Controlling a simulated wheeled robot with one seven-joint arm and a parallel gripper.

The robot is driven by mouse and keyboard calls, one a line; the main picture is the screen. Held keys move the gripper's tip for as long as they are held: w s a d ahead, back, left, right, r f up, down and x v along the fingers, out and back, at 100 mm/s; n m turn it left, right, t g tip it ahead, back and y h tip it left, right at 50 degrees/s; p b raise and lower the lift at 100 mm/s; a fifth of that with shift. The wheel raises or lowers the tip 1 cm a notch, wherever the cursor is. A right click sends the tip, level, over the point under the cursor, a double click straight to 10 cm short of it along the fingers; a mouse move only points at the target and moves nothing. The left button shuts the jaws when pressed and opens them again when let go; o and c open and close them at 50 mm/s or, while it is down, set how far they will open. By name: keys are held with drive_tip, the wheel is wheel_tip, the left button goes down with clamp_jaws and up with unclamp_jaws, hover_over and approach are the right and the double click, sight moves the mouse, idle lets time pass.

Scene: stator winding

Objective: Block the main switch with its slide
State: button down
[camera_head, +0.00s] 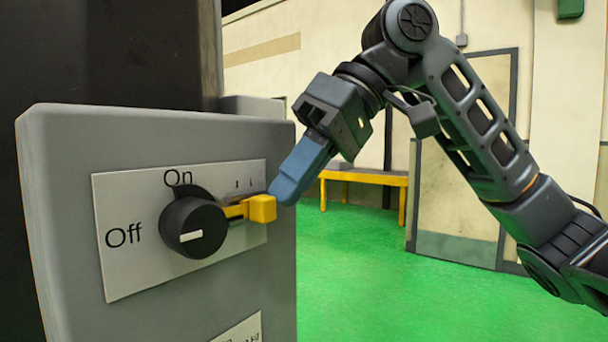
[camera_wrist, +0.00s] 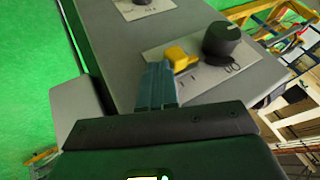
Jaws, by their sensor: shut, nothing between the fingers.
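The main switch is a round black knob (camera_head: 193,226) on a white plate marked On and Off. Its white mark lies on the left part of its face, roughly level, towards the Off label. The yellow slide (camera_head: 262,208) sits right of the knob. Its narrow tongue reaches the knob's right edge; I cannot tell whether it engages. My gripper (camera_head: 283,192) is shut and empty, its blue fingertips at the slide's right end, touching or almost touching. In the wrist view the fingertips (camera_wrist: 158,70) are beside the slide (camera_wrist: 181,58), with the knob (camera_wrist: 221,40) beyond it.
The plate is on a grey cabinet (camera_head: 60,190). A second labelled plate (camera_head: 243,330) is lower on the same face. A yellow table (camera_head: 365,178) and a door (camera_head: 460,190) stand far behind. The green floor (camera_head: 370,290) right of the cabinet is clear.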

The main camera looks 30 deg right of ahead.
drive_tip(key=shift+s+a+r+p, duration=0.1)
drive_tip(key=shift+s+a+p, duration=0.1)
drive_tip(key=shift+a+p, duration=0.3)
drive_tip(key=shift+s+a+p, duration=0.15)
drive_tip(key=shift+a+p, duration=0.15)
drive_tip(key=shift+a, duration=0.25)
